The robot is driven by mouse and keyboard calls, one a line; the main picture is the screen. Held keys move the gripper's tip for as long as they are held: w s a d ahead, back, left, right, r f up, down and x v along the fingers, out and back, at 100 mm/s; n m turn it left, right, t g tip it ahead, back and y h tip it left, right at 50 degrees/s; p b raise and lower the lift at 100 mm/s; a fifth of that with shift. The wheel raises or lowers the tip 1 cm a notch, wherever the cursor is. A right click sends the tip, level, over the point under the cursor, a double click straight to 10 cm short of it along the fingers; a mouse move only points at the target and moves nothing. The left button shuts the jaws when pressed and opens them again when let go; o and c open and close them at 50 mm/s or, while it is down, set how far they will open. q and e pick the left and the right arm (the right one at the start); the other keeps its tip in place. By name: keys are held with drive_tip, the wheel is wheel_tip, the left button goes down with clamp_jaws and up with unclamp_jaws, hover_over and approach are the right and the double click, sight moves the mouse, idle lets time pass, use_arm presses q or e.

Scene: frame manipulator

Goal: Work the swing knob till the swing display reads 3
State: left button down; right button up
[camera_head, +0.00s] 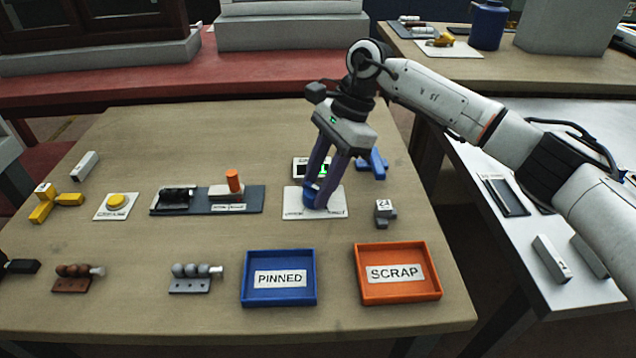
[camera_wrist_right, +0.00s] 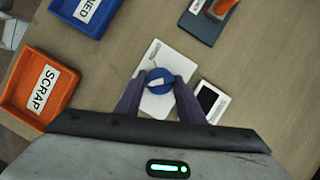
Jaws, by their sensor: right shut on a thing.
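The swing knob (camera_head: 310,196) is a blue round knob on a white plate (camera_head: 331,209) on the table. It also shows in the right wrist view as a blue disc with a white mark (camera_wrist_right: 160,81). My right gripper (camera_head: 317,199) reaches down over the plate with its purple fingers closed on either side of the knob. A small display with a dark screen (camera_wrist_right: 207,98) sits beside the plate; in the head view it (camera_head: 301,168) is partly behind the fingers. I cannot read its number. My left gripper is not in view.
A blue PINNED tray (camera_head: 280,299) and an orange SCRAP tray (camera_head: 397,297) stand in front. A dark fixture with an orange handle (camera_head: 233,181) is to the left. A blue part (camera_head: 373,164) and a grey block (camera_head: 384,212) lie close on the right.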

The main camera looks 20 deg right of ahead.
drive_tip(key=o, duration=1.1)
drive_tip(key=shift+c, duration=0.2)
drive_tip(key=v, duration=1)
drive_tip(key=shift+r, duration=0.2)
drive_tip(key=shift+d+f, duration=0.1)
drive_tip(key=shift+d, duration=0.05)
